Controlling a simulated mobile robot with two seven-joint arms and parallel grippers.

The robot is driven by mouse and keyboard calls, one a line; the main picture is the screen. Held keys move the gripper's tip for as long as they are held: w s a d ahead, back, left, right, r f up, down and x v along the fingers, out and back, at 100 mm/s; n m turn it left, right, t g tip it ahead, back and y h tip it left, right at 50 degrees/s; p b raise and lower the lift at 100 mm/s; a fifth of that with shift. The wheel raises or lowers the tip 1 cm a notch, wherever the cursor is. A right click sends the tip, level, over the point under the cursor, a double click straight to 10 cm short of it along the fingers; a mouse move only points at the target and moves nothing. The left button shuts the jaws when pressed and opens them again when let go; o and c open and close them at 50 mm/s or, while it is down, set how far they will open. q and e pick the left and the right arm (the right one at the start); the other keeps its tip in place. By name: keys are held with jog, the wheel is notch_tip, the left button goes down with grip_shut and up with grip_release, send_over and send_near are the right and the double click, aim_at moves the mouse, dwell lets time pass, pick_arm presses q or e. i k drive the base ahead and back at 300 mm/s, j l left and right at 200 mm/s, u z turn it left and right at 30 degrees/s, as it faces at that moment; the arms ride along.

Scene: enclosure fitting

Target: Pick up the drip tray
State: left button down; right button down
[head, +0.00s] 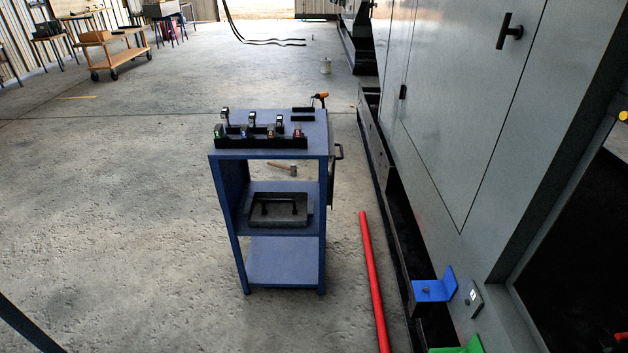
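A blue cart (216,180) stands upright on the concrete floor in the middle of the head view. On its middle shelf lies a dark grey, shallow rectangular object with a black handle-like bar (278,222). I cannot tell for sure whether this is the drip tray; no other thing in view looks clearly like one. The cart's top and posts leave its front open to view. Neither of my grippers is in view.
Black holders with several small tools (262,143) and an orange-black drill (320,99) are on the cart top. A red pole (373,280) lies right of the cart. A grey enclosure (450,110) with blue (435,289) and green brackets borders the right.

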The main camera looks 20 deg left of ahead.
aim_at(266, 210)
jog(key=i+j, duration=0.85)
jog(key=i+u, duration=0.05)
